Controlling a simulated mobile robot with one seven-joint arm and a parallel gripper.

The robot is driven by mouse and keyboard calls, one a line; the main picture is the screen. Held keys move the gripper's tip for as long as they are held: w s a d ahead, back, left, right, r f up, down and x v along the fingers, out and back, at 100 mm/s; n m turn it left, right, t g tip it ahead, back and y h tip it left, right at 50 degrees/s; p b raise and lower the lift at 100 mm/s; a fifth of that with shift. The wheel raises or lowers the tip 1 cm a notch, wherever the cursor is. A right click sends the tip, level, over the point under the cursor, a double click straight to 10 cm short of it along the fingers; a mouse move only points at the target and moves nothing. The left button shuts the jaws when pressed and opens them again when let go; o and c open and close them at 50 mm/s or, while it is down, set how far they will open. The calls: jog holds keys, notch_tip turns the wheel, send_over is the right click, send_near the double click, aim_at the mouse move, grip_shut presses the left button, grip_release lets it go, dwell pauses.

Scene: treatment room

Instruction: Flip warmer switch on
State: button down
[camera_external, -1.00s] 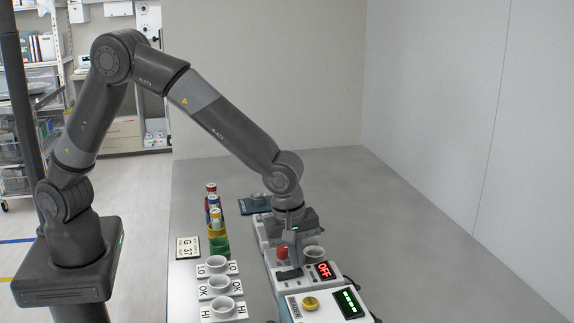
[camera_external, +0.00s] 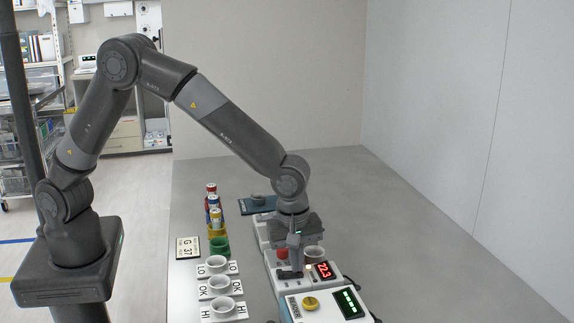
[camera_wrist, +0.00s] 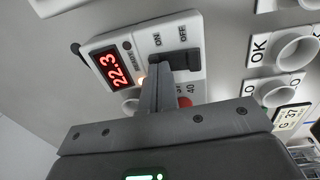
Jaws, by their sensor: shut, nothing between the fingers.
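The warmer (camera_external: 320,279) is a pale box on the bench with a red display (camera_external: 326,270) that reads 22.3. The display also shows in the wrist view (camera_wrist: 114,69). Its black switch (camera_wrist: 180,61) lies beside the ON and OFF labels in the wrist view. A small lit lamp (camera_external: 308,267) glows next to the display. My gripper (camera_external: 291,273) is shut and empty, its fingertips low over the warmer. In the wrist view my fingers (camera_wrist: 158,84) are right beside the switch and cover part of the panel; I cannot tell whether they touch it.
A red knob (camera_external: 282,254) and a grey cup (camera_external: 314,253) flank the gripper. A white unit with a yellow button (camera_external: 311,303) stands in front. Labelled holders LO, OK and HI (camera_external: 218,286) and a green cup (camera_external: 219,246) stand left. The bench's right side is clear.

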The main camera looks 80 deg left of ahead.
jog(key=shift+s+r, duration=0.2)
jog(key=shift+s, duration=0.45)
notch_tip(320, 180, up, 14)
jog(key=w, duration=0.2)
jog(key=shift+a, duration=0.1)
dwell(0.5)
